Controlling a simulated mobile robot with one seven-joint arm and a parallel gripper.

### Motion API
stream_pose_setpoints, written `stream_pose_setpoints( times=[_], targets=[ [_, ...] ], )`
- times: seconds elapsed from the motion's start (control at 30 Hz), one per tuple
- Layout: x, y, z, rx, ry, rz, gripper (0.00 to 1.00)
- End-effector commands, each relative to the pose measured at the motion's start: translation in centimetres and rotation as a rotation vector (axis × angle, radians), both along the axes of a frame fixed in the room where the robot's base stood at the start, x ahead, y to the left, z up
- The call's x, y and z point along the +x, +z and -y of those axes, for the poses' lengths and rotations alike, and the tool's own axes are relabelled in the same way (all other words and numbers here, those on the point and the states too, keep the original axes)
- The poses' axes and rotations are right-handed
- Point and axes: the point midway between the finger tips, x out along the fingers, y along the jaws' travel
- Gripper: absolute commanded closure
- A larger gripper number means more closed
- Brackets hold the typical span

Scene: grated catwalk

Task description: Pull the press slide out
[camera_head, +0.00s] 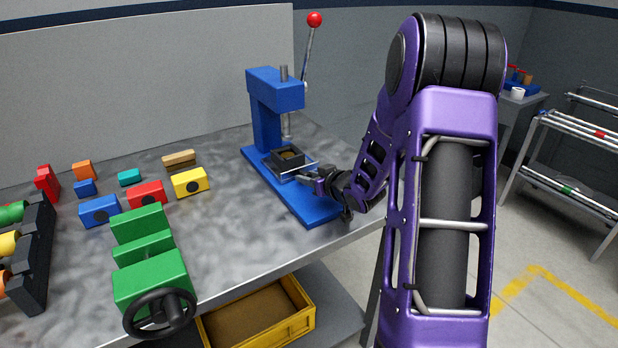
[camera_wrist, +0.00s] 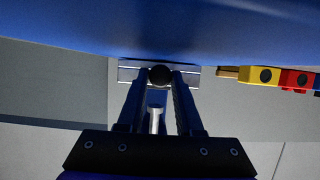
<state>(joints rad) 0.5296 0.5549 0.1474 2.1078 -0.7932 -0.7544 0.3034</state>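The blue press (camera_head: 272,110) stands upright at the back of the metal table, its lever with a red ball raised. Its slide is a dark square tray (camera_head: 288,159) on the blue base, under the ram. A bright metal plate (camera_wrist: 130,72) and a dark round knob (camera_wrist: 160,75) show in the wrist view. My gripper (camera_head: 322,180) is at the near right side of the slide. In the wrist view my fingers (camera_wrist: 160,82) lie on both sides of the knob, with no clear gap. The knob is hidden in the head view.
Coloured blocks (camera_head: 147,194) and a green vise (camera_head: 150,280) with a black handwheel are on the table's left. A yellow bin (camera_head: 305,322) sits below the front edge. A rack (camera_head: 575,160) stands at right. The press base's front end (camera_head: 315,212) is bare.

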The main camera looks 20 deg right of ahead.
Motion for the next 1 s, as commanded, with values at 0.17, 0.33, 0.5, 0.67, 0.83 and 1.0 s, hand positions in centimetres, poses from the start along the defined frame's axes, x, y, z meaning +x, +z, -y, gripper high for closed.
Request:
stream_pose_setpoints(
  times=[0.17, 0.33, 0.5, 0.67, 0.83, 1.0],
  targets=[
    [-0.02, 0.01, 0.00, 0.000, 0.000, 0.000, 1.00],
    [-0.02, 0.01, 0.00, 0.000, 0.000, 0.000, 1.00],
    [-0.02, 0.00, 0.00, 0.000, 0.000, 0.000, 1.00],
    [-0.02, 0.00, 0.00, 0.000, 0.000, 0.000, 1.00],
    [-0.02, 0.00, 0.00, 0.000, 0.000, 0.000, 1.00],
    [-0.02, 0.00, 0.00, 0.000, 0.000, 0.000, 1.00]
  ],
)
